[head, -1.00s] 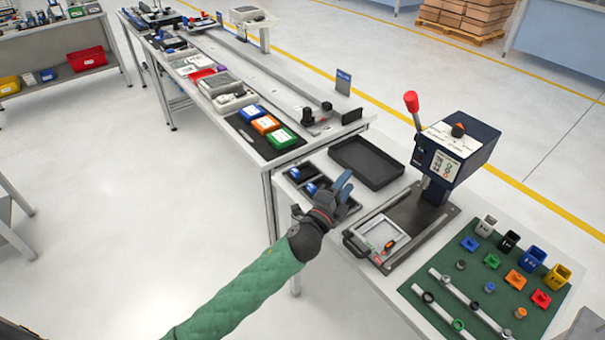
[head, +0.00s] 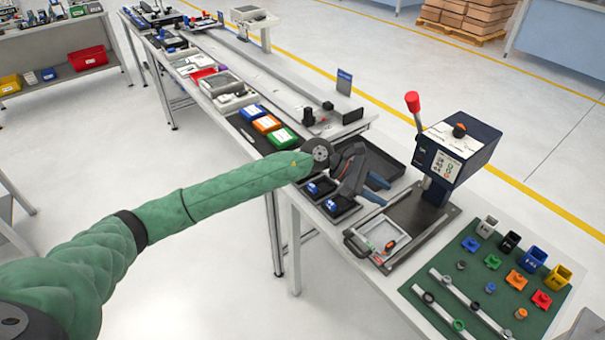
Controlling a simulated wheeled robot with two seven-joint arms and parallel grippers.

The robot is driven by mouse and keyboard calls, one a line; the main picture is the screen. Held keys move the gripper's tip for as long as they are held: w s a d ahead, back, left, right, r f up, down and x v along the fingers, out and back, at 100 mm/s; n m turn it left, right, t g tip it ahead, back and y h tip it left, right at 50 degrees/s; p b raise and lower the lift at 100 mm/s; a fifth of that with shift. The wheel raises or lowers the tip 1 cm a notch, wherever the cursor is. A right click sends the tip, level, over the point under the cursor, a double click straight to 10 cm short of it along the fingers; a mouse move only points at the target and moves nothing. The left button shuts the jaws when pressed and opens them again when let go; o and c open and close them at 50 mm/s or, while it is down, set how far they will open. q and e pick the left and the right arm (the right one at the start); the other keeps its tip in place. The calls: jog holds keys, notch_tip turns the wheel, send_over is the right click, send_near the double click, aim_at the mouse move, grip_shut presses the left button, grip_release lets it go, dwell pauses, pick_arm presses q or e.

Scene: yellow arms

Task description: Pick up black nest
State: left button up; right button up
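Two small black nests with blue pieces in them stand at the left edge of the near table: one (head: 318,187) further back, one (head: 338,206) nearer. A larger flat black tray (head: 398,166) lies behind them. A small black block (head: 509,242) stands on the green mat at the right. My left gripper (head: 381,192) hangs over the area between the small nests and the tray, and covers part of the tray. Its fingers look apart, with nothing seen between them. Whether it touches anything is unclear. My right gripper is not in view.
A press (head: 455,150) with a red-tipped lever stands right of the gripper, with a light frame (head: 383,236) on its base. The green mat (head: 470,285) holds several coloured blocks and two rails. Blue, orange and green boxes (head: 268,125) stand on the table behind.

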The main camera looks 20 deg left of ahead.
pick_arm(q)
jog(key=w+a+m+y, duration=0.1)
jog(key=w+a+y, duration=0.2)
jog(key=a, duration=0.5)
jog(key=w+a+m+y, duration=0.2)
jog(key=w+a+y, duration=0.2)
jog(key=a, duration=0.5)
jog(key=w+a+m+y, duration=0.2)
jog(key=a+y, duration=0.3)
jog(key=a, duration=0.4)
jog(key=shift+w+a+y, duration=0.2)
jog(key=shift+w+y, duration=0.2)
jog(key=shift+w, duration=0.4)
jog(key=shift+a+f, duration=0.1)
jog(key=shift+f, duration=0.05)
jog(key=shift+f+p, duration=0.3)
jog(key=shift+p, duration=0.1)
jog(key=shift+f, duration=0.75)
jog(key=f+p, duration=0.3)
jog(key=shift+w+d+f+p, duration=0.1)
jog(key=shift+d+f+p, duration=0.25)
jog(key=shift+f, duration=0.8)
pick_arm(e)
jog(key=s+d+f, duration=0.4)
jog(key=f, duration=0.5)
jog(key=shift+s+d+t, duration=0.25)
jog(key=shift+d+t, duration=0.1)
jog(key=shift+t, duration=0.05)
pick_arm(q)
jog(key=shift+c, duration=0.2)
